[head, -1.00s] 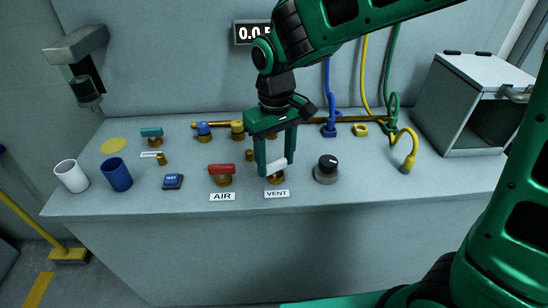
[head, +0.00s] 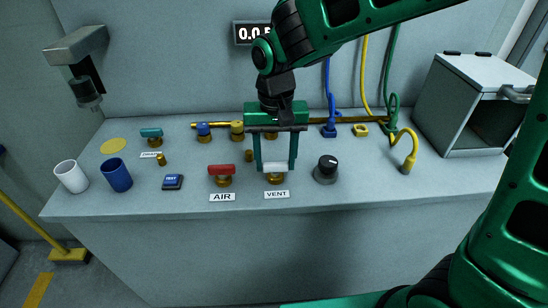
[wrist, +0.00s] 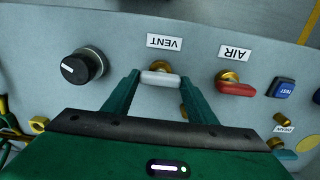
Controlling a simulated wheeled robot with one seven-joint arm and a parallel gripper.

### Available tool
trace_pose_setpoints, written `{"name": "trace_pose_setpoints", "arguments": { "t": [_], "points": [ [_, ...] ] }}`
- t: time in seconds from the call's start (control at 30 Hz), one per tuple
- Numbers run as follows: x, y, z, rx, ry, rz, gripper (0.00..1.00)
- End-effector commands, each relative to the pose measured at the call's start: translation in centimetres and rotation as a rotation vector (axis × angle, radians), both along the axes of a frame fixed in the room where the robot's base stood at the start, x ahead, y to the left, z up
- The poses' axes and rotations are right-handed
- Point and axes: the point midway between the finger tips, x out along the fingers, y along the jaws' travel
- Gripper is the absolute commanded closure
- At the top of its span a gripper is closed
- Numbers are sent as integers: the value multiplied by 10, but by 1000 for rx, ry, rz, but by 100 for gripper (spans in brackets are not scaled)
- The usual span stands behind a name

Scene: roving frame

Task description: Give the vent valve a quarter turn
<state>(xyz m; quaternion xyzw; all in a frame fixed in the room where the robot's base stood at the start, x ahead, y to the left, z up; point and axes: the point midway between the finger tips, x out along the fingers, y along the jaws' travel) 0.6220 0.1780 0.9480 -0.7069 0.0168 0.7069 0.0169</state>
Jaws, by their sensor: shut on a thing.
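The vent valve (head: 275,168) has a white bar handle on a brass base, behind the VENT label (head: 277,194) on the bench. Its handle lies left to right in the head view, in line with the red AIR handle. My gripper (head: 275,169) points down over it, with one green finger at each end of the handle. In the wrist view the white handle (wrist: 160,79) spans between the fingertips of my gripper (wrist: 160,82), which is shut on it. The brass base is partly hidden under the handle.
The red AIR valve (head: 222,170) stands close on the left, and a black knob (head: 327,169) close on the right. Behind are brass fittings with blue (head: 204,129) and yellow (head: 237,127) tops. A grey box (head: 470,105) stands at the right; cups stand at the left.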

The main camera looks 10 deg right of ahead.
Motion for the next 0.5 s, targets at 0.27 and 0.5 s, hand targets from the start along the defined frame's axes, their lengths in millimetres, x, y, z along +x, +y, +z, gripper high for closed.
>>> {"name": "trace_pose_setpoints", "arguments": {
  "t": [0.27,0.5],
  "points": [
    [3,0,2,3,-7,-8,71],
    [2,0,1,2,-4,-6,30]
  ]
}}
